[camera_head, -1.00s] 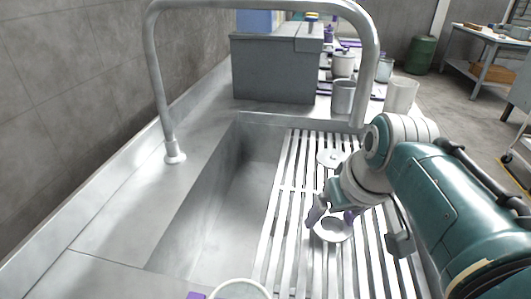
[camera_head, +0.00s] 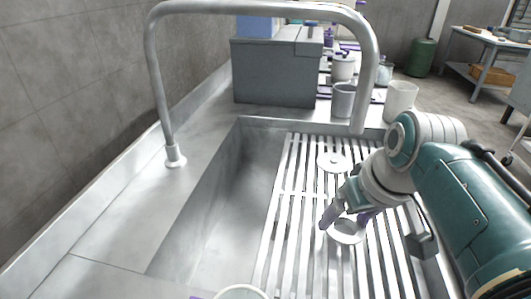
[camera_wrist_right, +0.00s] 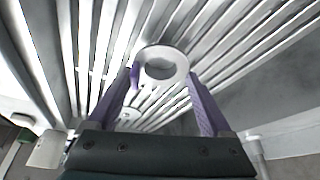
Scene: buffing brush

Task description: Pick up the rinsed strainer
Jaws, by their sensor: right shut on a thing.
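The strainer (camera_head: 346,233) is a white ring with a grey round centre, over the slatted rack on the right side of the sink. My right gripper (camera_head: 345,216) has its purple fingers shut on the strainer, one finger at each side of its rim. In the right wrist view the strainer (camera_wrist_right: 160,52) lies between the purple fingers (camera_wrist_right: 163,78), with slats behind it. I cannot tell whether it is clear of the slats. My left gripper is not in view.
A white disc (camera_head: 333,162) lies farther back on the slatted rack (camera_head: 290,215). A curved tap (camera_head: 265,8) arches over the sink. A grey box (camera_head: 274,72) and several cups stand behind. A white round rim (camera_head: 240,293) is at the bottom edge. The open basin (camera_head: 225,220) is empty.

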